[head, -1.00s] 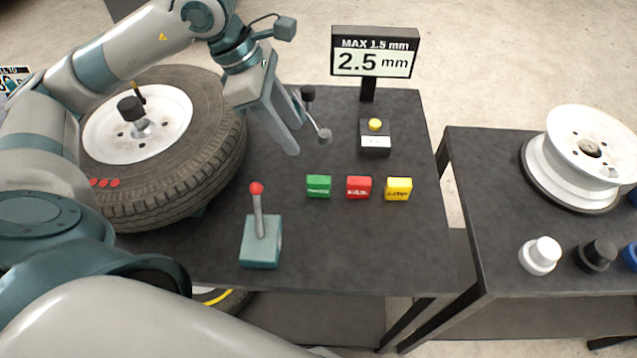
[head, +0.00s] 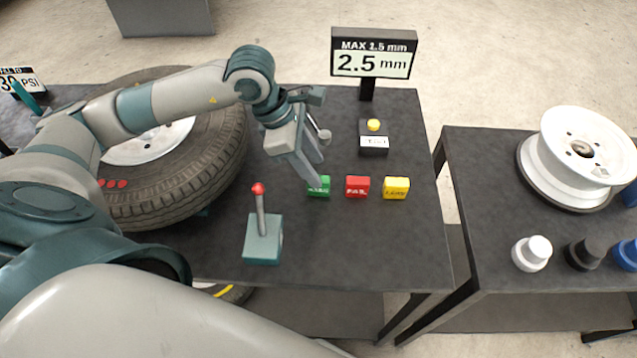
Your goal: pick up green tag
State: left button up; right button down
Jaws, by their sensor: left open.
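The green tag (head: 320,188) is a small block with pale lettering on the dark table, at the left end of a row. A red tag (head: 357,187) and a yellow tag (head: 396,188) stand to its right. My left gripper (head: 317,174) is open, its fingers pointing down right at the green tag. One fingertip overlaps the tag's upper left part in the picture; I cannot tell whether it touches. The tag is partly hidden by the finger. My right gripper is not in view.
A red-knobbed lever on a teal base (head: 263,246) stands in front left of the tags. A yellow-button box (head: 373,138) and a display reading 2.5 mm (head: 373,53) stand behind. A large tyre (head: 190,180) lies left. A second table (head: 490,215) holds a white rim.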

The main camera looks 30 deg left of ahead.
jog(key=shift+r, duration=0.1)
pick_arm(q)
jog(key=shift+f+p, duration=0.25)
jog(key=shift+p, duration=0.05)
jog(key=p+x, duration=0.2)
jog(key=x, duration=0.1)
jog(key=shift+s+a+f, duration=0.1)
jog(key=shift+a+f, duration=0.05)
jog(key=shift+f, duration=0.75)
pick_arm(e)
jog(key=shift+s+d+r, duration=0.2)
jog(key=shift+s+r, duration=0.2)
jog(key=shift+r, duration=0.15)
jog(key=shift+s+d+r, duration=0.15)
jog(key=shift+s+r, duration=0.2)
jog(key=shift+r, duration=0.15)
pick_arm(q)
grip_shut()
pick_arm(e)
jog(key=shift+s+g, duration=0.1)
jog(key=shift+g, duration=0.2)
